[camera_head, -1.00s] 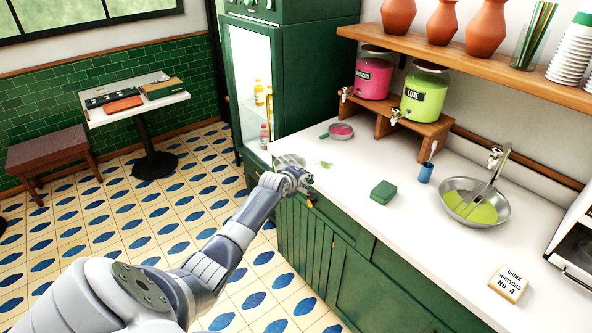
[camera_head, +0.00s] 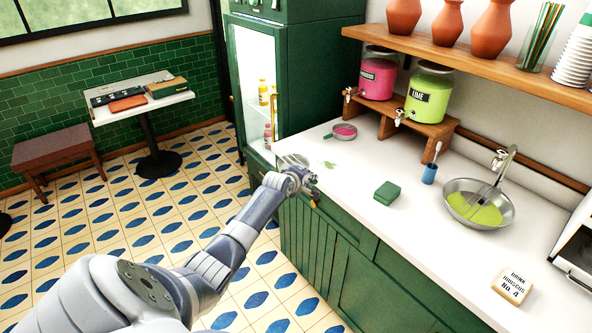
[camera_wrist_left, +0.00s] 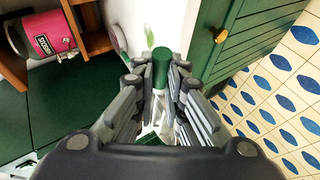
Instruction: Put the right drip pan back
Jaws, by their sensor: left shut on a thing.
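My left gripper (camera_head: 308,186) is shut on a green handle (camera_wrist_left: 160,68), which shows between its fingers in the left wrist view. A pale metal pan (camera_head: 292,160) shows just behind the gripper in the head view, partly hidden by my wrist, at the counter's left end. It appears to belong to the held handle. Another drip pan (camera_head: 344,131), with pink inside, lies below the pink hibiscus dispenser (camera_head: 376,78). The lime dispenser (camera_head: 428,95) stands on the wooden stand (camera_head: 428,134) to its right. No pan shows below its tap. My right gripper is not in view.
A green smear (camera_head: 329,165) marks the white counter (camera_head: 352,180). A green sponge (camera_head: 387,193), blue cup (camera_head: 430,173), metal basin with green liquid (camera_head: 480,208) and sign block (camera_head: 512,286) stand farther right. The counter between smear and stand is clear.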

